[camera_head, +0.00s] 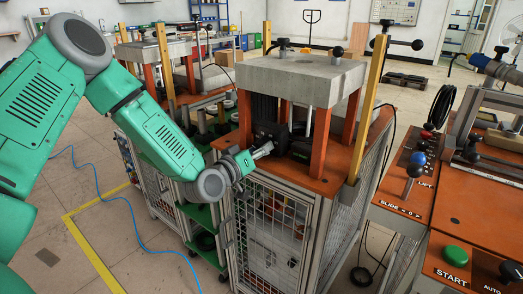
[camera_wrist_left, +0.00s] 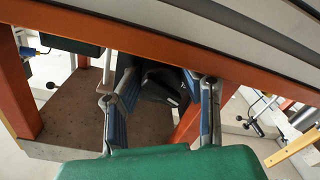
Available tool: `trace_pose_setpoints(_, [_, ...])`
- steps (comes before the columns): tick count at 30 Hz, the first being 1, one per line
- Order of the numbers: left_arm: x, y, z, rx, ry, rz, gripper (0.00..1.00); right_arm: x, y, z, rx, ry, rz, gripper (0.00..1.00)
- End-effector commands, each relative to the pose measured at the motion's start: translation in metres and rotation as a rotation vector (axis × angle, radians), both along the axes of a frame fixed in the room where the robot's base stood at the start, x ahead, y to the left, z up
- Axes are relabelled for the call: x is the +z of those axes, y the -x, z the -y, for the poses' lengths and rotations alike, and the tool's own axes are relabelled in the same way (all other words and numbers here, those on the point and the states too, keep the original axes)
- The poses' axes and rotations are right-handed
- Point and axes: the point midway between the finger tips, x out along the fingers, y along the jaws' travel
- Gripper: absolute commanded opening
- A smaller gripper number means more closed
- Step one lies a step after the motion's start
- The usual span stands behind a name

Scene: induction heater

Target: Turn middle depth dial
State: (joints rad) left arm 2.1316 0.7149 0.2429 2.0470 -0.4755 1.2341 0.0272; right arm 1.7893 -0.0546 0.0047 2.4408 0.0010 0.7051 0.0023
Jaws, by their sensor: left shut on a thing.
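The middle depth dial (camera_wrist_left: 165,85) appears as a dark, rounded black part between my fingers in the left wrist view; its details are hard to make out. In the head view it sits among black parts (camera_head: 270,132) under the concrete top of the middle unit, largely hidden. My left gripper (camera_head: 266,151) reaches in from the left, between the orange posts. In the left wrist view my left gripper (camera_wrist_left: 160,112) has a finger on each side of the black part and is shut on it. My right gripper is not in view.
Orange posts (camera_head: 321,143) and the concrete slab (camera_head: 302,80) closely frame the gripper. A wire-mesh cage (camera_head: 268,228) is below. A similar unit (camera_head: 150,50) stands behind left.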

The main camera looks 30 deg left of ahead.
Motion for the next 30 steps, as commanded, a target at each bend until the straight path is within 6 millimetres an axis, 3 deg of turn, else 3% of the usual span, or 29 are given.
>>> trace_pose_setpoints(6, [0.006,-0.003,-0.003,0.010,0.000,0.016,0.05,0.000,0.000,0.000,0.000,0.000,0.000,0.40])
trace_pose_setpoints(7, [0.006,-0.003,-0.003,0.010,0.000,0.016,0.37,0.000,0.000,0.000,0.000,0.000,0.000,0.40])
trace_pose_setpoints(9, [0.005,-0.003,-0.003,0.009,0.000,0.014,0.53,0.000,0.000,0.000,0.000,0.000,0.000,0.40])
trace_pose_setpoints(20, [0.001,0.002,-0.001,0.004,-0.001,0.003,0.53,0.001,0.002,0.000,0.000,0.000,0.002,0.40])
trace_pose_setpoints(23, [0.001,0.014,-0.002,0.004,0.000,0.000,0.53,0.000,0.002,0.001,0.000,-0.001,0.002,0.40])
trace_pose_setpoints(30, [0.002,0.064,-0.005,0.005,0.005,0.000,0.53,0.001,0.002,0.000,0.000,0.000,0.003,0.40])
